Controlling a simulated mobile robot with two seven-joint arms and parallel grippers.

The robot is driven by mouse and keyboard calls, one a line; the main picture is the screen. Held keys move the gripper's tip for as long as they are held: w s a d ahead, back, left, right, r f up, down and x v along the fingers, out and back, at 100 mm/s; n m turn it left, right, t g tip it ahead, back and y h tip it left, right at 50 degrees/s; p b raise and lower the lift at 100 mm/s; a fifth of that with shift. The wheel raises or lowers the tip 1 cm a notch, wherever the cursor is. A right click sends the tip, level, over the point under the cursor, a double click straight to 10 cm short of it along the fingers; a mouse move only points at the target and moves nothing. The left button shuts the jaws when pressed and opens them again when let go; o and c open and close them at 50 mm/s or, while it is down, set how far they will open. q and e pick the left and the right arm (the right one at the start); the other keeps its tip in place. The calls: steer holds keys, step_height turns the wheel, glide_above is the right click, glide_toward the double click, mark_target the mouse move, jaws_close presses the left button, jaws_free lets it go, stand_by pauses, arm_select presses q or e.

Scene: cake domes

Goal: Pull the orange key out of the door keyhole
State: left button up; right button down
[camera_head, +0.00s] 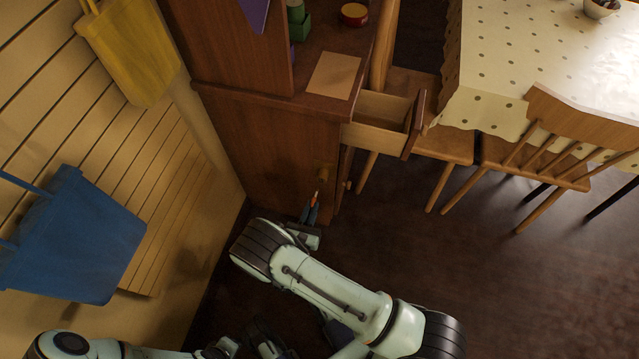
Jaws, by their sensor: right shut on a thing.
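A small orange key (317,194) shows at the cabinet door, just below a brass-coloured round fitting (323,174). My right gripper (314,204) is shut on the key, its dark fingers pointing up toward the door from the end of my right arm. The fingers hide most of the key, and I cannot tell whether its tip is inside the keyhole.
An open empty drawer (382,112) sticks out above and right of the key. Wooden chairs (540,160) and a table with a dotted cloth (540,50) stand at right. A blue bag (75,240) and a yellow bag (130,45) hang on the left wall. Dark floor is free at lower right.

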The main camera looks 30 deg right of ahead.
steer(key=shift+s+a, duration=0.1)
steer(key=shift+a, duration=0.05)
steer(key=s+a+r+p, duration=0.2)
steer(key=s+a+r, duration=0.1)
steer(key=a, duration=0.1)
steer(key=shift+s+a+p, duration=0.2)
steer(key=shift+s+p, duration=0.15)
steer(key=shift+s, duration=0.05)
stand_by(0.4)
